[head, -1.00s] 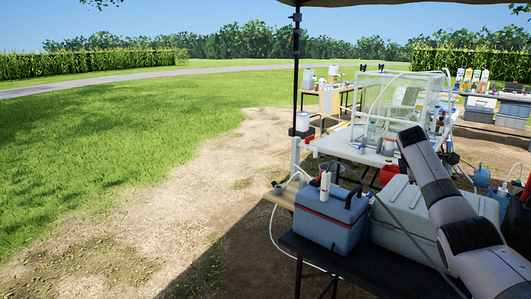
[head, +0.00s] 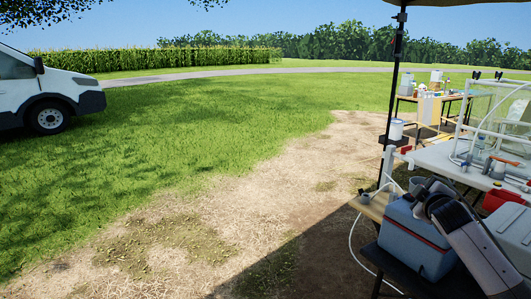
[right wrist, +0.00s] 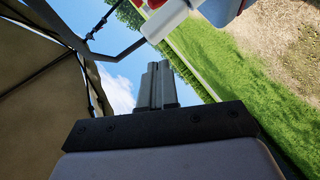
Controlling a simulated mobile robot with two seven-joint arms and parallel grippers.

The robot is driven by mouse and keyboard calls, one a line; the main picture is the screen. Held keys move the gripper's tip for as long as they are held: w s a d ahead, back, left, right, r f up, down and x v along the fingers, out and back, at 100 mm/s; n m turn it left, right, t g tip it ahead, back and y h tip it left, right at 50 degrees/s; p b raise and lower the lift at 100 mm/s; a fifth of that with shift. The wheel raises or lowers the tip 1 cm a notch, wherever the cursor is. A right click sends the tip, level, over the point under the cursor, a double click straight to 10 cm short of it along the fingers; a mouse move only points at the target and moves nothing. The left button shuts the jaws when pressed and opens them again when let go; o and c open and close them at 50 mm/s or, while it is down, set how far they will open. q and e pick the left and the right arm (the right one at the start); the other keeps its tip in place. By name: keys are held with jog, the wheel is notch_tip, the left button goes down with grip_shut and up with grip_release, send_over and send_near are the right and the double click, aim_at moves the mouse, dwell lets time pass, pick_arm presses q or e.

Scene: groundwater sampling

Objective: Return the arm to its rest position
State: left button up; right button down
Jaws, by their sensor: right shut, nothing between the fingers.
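My right arm (head: 474,240) enters the head view at the lower right, in front of the work tables. Its gripper cannot be made out there. In the right wrist view my right gripper (right wrist: 157,85) shows with its two grey fingers together, pointing up toward the sky with nothing between them. My left arm and gripper are in neither view.
A blue-grey cooler (head: 415,238) stands on a dark table at the lower right, close to my arm. A white table (head: 447,160) with a clear-walled enclosure is behind it. A canopy pole (head: 393,100) rises nearby. A white van (head: 45,88) is far left. Open grass and dirt lie between.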

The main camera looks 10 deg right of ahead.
jog(key=w+a+r+m+t+y, duration=0.2)
jog(key=a+r+m+t, duration=0.1)
jog(key=r+t, duration=0.15)
jog(key=s+a+f+g+y, duration=0.1)
jog(key=s+a+f+y, duration=0.1)
jog(key=s+a+f, duration=0.35)
jog(key=s+a+f+n+g+y, duration=0.1)
jog(key=s+a+f+g, duration=0.1)
jog(key=a+f, duration=0.65)
jog(key=s+a+f+g+y, duration=0.1)
jog(key=s+a+f+y, duration=0.2)
jog(key=f, duration=0.7)
jog(key=s+a+f+m+g+p, duration=0.1)
jog(key=s+a+f, duration=0.4)
jog(key=s, duration=0.7)
jog(key=s+a+f+m+g+y, duration=0.1)
jog(key=s+a+f+g, duration=0.2)
jog(key=s+a, duration=0.7)
jog(key=shift+s+a+f+y+p, duration=0.3)
jog(key=shift+s+f+p, duration=0.1)
jog(key=shift+s+f, duration=0.55)
jog(key=shift+s+r, duration=0.1)
